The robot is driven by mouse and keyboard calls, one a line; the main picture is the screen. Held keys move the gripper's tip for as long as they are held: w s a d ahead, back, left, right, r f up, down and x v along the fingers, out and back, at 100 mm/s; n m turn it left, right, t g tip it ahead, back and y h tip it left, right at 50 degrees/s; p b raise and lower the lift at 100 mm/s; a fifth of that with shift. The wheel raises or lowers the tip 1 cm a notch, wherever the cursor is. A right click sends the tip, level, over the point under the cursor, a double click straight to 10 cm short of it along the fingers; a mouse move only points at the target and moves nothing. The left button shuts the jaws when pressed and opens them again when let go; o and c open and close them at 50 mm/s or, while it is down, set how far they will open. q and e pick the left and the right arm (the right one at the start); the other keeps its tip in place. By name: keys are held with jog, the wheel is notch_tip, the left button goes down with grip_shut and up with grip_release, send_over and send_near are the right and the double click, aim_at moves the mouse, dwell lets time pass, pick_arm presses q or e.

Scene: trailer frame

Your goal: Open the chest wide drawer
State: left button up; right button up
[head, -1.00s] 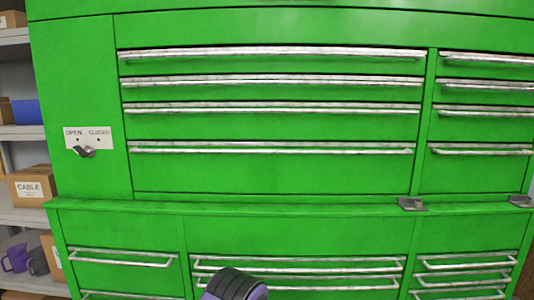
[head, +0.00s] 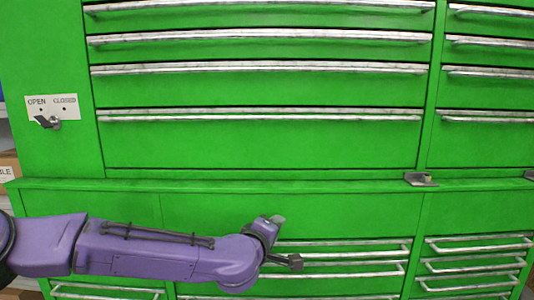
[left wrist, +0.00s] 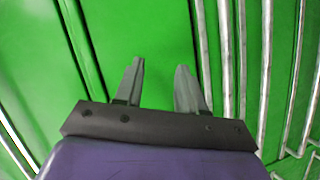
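The green chest (head: 300,205) fills the head view. Its upper part has a stack of wide drawers with long metal handles (head: 260,116), all flush with the front. Its lower part has more wide drawers with bar handles (head: 340,271), partly hidden behind my left arm. My left gripper (head: 288,241) is in front of the lower wide drawers, near their top handle. In the left wrist view its two fingers (left wrist: 158,78) stand apart with nothing between them. Long handles (left wrist: 225,60) run beside the right finger there; contact cannot be told. My right gripper is not in view.
A lever (head: 47,122) under an OPEN/CLOSED plate sits at the chest's left. A ledge (head: 250,186) with a small metal catch (head: 420,179) juts out above the lower drawers. Narrower drawers (head: 480,72) are at the right. Shelf boxes (head: 8,170) stand at far left.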

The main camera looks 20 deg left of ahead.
pick_arm(q)
notch_tip(320, 180, up, 11)
jog(key=a+n+t, duration=0.1)
jog(key=a+t, duration=0.1)
jog(key=n+t+b, duration=0.1)
jog(key=t+b, duration=0.1)
jog(key=t, duration=0.1)
send_near(268, 119)
jog(key=shift+h, duration=0.4)
jog(key=p+x, duration=0.3)
jog(key=x, duration=0.5)
jog(key=shift+w+a+r, duration=0.1)
jog(key=shift+w+p, duration=0.3)
jog(key=shift+w, duration=0.2)
grip_shut()
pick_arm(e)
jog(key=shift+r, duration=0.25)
